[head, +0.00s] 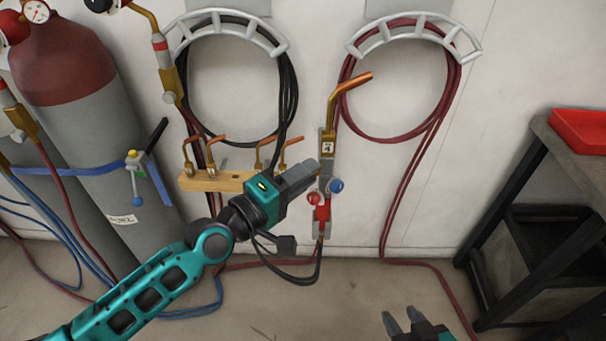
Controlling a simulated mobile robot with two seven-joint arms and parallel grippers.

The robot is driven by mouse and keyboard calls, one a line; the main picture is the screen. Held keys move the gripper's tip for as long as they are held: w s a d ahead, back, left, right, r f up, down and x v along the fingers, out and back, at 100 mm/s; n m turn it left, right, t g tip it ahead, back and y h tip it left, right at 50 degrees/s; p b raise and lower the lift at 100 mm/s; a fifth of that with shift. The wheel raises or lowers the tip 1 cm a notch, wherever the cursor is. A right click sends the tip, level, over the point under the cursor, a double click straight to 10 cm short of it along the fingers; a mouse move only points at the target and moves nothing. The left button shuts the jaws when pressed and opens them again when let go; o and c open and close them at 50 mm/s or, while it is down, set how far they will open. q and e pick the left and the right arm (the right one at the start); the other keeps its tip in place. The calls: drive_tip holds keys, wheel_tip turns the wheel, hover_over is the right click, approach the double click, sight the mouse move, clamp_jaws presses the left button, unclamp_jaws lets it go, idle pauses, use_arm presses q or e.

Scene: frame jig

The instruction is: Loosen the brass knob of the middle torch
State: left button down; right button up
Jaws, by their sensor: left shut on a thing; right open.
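Below the jaws this torch has a red knob (313,198), a blue knob (336,185) and a red lower part. My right gripper (404,325) is open and empty at the bottom edge, low and apart from the torches.
A wooden tip rack (212,182) with several copper tips sits on the wall behind my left gripper. Coiled hoses hang on two wall brackets (418,32). Strapped gas cylinders (85,125) stand left. A dark shelf (515,240) with a red tray (580,131) stands right.

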use_arm(q)
drive_tip(key=shift+n, duration=1.7)
drive_tip(key=c, duration=1)
unclamp_jaws()
drive_tip(key=shift+o, duration=0.2)
drive_tip(key=b+v, duration=0.3)
drive_tip(key=v, duration=1)
drive_tip(key=shift+d+f, duration=0.1)
drive_tip(key=shift+f, duration=0.05)
